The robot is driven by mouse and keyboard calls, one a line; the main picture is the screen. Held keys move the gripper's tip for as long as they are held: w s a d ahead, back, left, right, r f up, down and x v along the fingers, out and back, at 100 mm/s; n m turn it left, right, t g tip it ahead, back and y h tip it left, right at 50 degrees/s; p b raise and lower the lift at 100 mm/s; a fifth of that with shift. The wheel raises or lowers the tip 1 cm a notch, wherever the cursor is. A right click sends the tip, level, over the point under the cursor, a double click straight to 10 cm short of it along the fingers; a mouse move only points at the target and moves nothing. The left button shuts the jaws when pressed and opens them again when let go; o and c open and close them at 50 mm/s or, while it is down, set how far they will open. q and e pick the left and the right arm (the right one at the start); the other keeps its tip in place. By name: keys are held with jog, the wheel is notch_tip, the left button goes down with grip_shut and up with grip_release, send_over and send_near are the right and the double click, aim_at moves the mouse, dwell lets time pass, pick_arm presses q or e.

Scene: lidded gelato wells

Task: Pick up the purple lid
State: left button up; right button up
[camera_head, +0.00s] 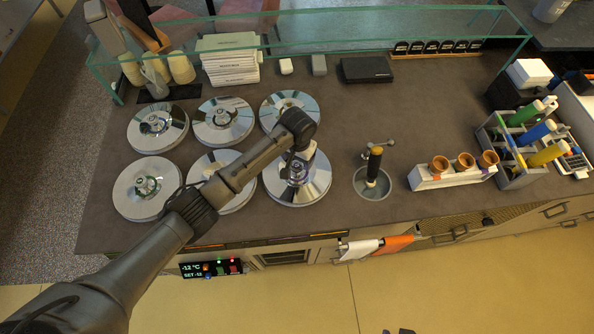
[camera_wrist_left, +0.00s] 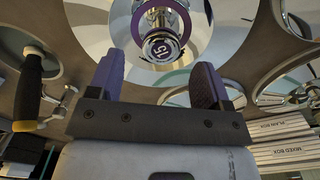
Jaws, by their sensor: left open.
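The purple lid (camera_head: 318,185) is a round shiny metal disc at the front right of the group of lids, partly hidden by my left gripper (camera_head: 297,165). In the left wrist view the lid (camera_wrist_left: 195,25) fills the top middle. My left gripper (camera_wrist_left: 158,78) is open, one finger on each side of the knob in the picture, with gaps to both. I cannot tell how far the fingertips are from the knob. My right gripper is not in view.
Several other metal lids (camera_head: 158,126) stand behind and left of the purple lid. A round well with an upright tool (camera_head: 374,165) is just right of it. A cone holder (camera_head: 450,178) stands farther right. A glass guard (camera_head: 300,35) runs along the back.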

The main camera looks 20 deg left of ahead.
aim_at(297, 165)
pick_arm(q)
jog(key=shift+s+a+f, duration=0.1)
jog(key=shift+s+f, duration=0.05)
jog(key=shift+f, duration=1.65)
grip_shut()
